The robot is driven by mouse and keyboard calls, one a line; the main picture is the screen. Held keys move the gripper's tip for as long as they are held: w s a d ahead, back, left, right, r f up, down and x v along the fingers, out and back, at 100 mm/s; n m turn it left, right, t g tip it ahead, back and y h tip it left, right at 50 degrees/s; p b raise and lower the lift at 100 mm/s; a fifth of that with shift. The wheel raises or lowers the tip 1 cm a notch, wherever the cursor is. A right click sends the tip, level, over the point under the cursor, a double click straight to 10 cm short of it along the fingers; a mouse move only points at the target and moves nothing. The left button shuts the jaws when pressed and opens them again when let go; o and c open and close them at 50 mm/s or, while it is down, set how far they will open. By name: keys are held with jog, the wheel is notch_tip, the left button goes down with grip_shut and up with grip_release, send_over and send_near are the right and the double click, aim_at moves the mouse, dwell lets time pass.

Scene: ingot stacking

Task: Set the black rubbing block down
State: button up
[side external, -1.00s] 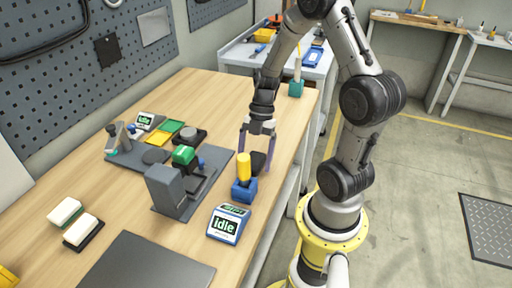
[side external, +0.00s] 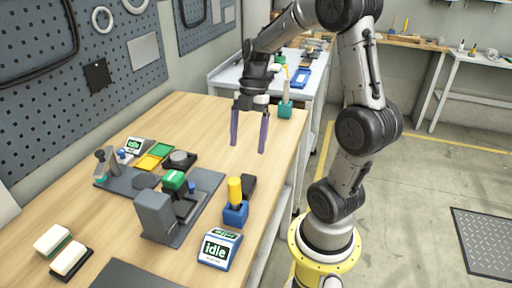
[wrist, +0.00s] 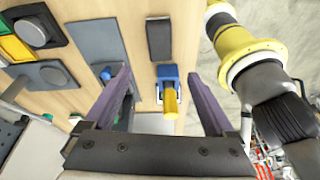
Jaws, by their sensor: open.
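The black rubbing block (side external: 248,184) rests on the wooden table, just behind the blue holder (side external: 235,213) with the upright yellow cylinder (side external: 234,190). The holder partly hides the block in the side view. In the wrist view the block (wrist: 160,40) shows whole as a dark rectangle on the wood, apart from the blue holder (wrist: 167,72). My gripper (side external: 248,147) is open and empty, raised above the table behind the block. Its two purple fingers are wide apart in the wrist view (wrist: 158,72), and nothing is between them.
A grey plate with a machine (side external: 155,214) and green and yellow trays (side external: 161,150) lies left of the block. An "idle" display (side external: 218,250) stands in front of the holder. Two white-topped blocks (side external: 70,259) lie at the front left.

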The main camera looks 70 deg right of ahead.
jog(key=s+a+r+m+t+h, duration=0.1)
jog(key=s+a+r+m+t, duration=0.1)
jog(key=a+m, duration=0.4)
jog(key=s+a+r+m+t+h, duration=0.2)
jog(key=s+a+r+m+t, duration=0.1)
jog(key=a+m, duration=0.4)
jog(key=s+r+m, duration=0.1)
jog(key=s+m, duration=0.1)
jog(key=m, duration=0.1)
jog(key=shift+s+r+t+h, duration=0.3)
